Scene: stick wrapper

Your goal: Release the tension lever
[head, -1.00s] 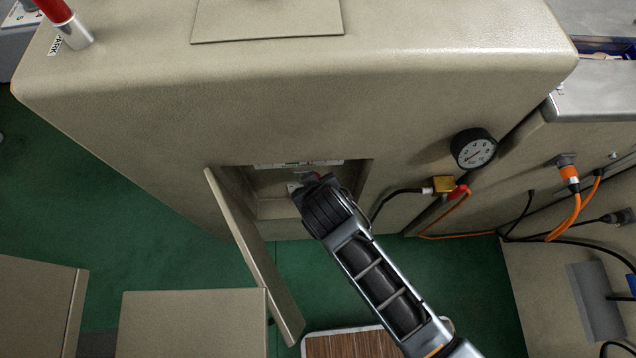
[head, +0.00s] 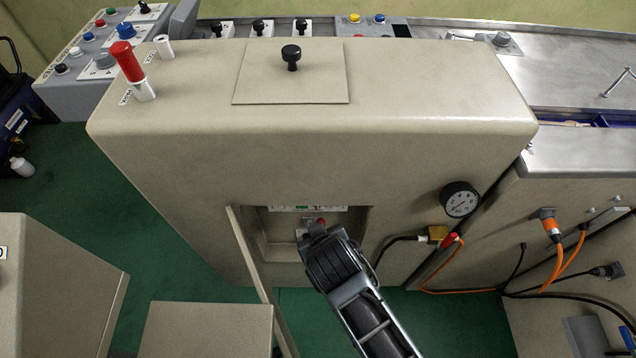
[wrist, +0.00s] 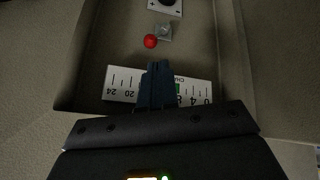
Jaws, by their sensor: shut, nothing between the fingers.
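The tension lever appears to be the small lever with a red ball knob (wrist: 150,41) on a grey metal mount (wrist: 163,32), inside the open recess (head: 268,237) of the beige machine. A bit of red also shows at my gripper's tip in the head view (head: 321,222). My gripper (head: 312,229) reaches into the recess from the front. In the wrist view its dark fingers (wrist: 157,79) are shut and empty, with the red knob just beyond their tips and a visible gap between. The fingers cover the middle of a white number scale (wrist: 122,83).
The recess door (head: 256,275) hangs open left of my arm. A pressure gauge (head: 460,199) and a brass fitting (head: 437,234) with hoses are to the right. A red-handled lever (head: 127,61) and a black knob (head: 291,53) stand on the machine top.

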